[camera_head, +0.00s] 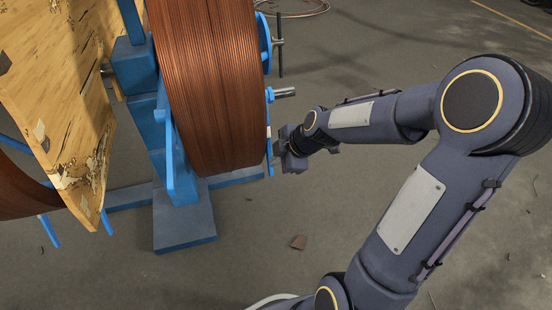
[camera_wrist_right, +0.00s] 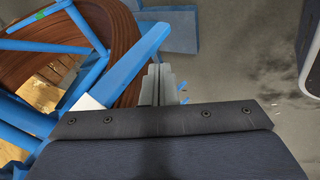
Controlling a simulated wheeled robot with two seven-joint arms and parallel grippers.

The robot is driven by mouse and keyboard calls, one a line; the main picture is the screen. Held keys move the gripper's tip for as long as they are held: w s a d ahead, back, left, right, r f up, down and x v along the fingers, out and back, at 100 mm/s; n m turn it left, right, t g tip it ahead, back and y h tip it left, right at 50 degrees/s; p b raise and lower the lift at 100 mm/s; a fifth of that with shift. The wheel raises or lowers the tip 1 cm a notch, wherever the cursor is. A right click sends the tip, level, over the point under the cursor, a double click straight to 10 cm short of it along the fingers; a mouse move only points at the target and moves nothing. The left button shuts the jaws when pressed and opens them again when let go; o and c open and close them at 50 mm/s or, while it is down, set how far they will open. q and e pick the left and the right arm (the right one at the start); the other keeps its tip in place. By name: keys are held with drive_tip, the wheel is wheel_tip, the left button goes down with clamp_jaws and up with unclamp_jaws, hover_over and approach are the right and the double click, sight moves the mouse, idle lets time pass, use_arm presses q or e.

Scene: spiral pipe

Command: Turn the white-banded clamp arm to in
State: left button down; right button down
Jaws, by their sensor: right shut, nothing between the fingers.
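A large spool of copper-brown pipe (camera_head: 210,80) stands upright on a blue frame, with blue clamp arms on its right face. The white-banded clamp arm (camera_head: 269,148) shows edge-on low on that face. In the right wrist view this blue arm (camera_wrist_right: 135,65) runs diagonally, with its white band (camera_wrist_right: 92,102) at the lower left, partly hidden by my gripper body. My right gripper (camera_head: 283,152) is just right of the arm. Its fingers (camera_wrist_right: 158,85) are shut and empty, close beside the arm; I cannot tell whether they touch it. My left gripper is not in view.
A silver hub shaft (camera_head: 284,92) sticks out right of the spool above my gripper. Another blue arm with a green band (camera_wrist_right: 40,14) lies across the spool. A blue base foot (camera_head: 185,228) and a worn wooden reel (camera_head: 60,100) stand left. The floor below is mostly clear.

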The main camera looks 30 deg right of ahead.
drive_tip(key=shift+w+d+f, duration=0.1)
drive_tip(key=shift+w+d, duration=0.05)
drive_tip(key=shift+w, duration=0.55)
drive_tip(key=shift+w+d+f+b, duration=0.15)
drive_tip(key=shift+w+f+b, duration=0.1)
drive_tip(key=shift+w+b, duration=0.25)
drive_tip(key=shift+w+d+f+b, duration=0.1)
drive_tip(key=shift+w+f+b, duration=0.15)
drive_tip(key=shift+w+b, duration=0.2)
